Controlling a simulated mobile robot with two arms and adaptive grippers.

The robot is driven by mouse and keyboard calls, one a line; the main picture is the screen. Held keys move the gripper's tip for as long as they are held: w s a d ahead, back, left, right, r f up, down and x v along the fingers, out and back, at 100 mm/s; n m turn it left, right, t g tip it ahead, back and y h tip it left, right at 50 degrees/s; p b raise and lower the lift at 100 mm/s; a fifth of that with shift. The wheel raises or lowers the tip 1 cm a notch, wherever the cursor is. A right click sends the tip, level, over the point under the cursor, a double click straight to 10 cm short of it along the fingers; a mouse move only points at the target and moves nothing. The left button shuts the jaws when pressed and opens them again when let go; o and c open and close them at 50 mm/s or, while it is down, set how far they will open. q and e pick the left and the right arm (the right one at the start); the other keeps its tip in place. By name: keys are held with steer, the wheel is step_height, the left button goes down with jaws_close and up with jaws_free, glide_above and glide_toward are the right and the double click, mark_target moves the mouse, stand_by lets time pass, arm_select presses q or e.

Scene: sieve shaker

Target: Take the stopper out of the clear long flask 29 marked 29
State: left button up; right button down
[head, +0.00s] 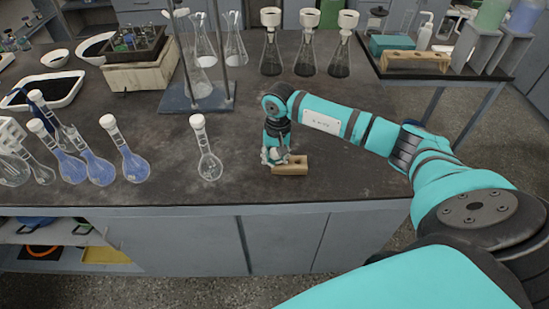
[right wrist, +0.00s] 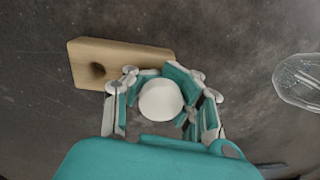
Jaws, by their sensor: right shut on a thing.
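A clear long-necked flask (head: 209,166) with a white top stands alone near the middle of the bench; I cannot read its mark. A clear glass bulb, probably this flask's, is cut off at the right edge of the right wrist view (right wrist: 302,80). My right gripper (head: 277,157) is to the right of the flask, low over a wooden block. In the right wrist view, its fingers (right wrist: 160,98) are shut around a white rounded piece (right wrist: 160,99) that looks like a stopper. Its underside is hidden. My left gripper is not in view.
The wooden block (head: 297,168) has a round hole at one end (right wrist: 97,71). Flasks with blue liquid (head: 135,166) stand at the left. A metal stand (head: 190,104) and conical flasks (head: 308,60) are behind. Bare bench lies between flask and block.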

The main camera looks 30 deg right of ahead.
steer(key=shift+s+d+f, duration=0.15)
steer(key=shift+f, duration=0.2)
steer(key=shift+s+d+f, duration=0.1)
steer(key=shift+f, duration=0.25)
steer(key=c, duration=1)
jaws_free()
steer(key=shift+w+r, duration=0.1)
steer(key=shift+w, duration=0.1)
step_height(320, 180, up, 12)
steer(key=shift+s+d+r, duration=0.1)
steer(key=shift+s, duration=0.05)
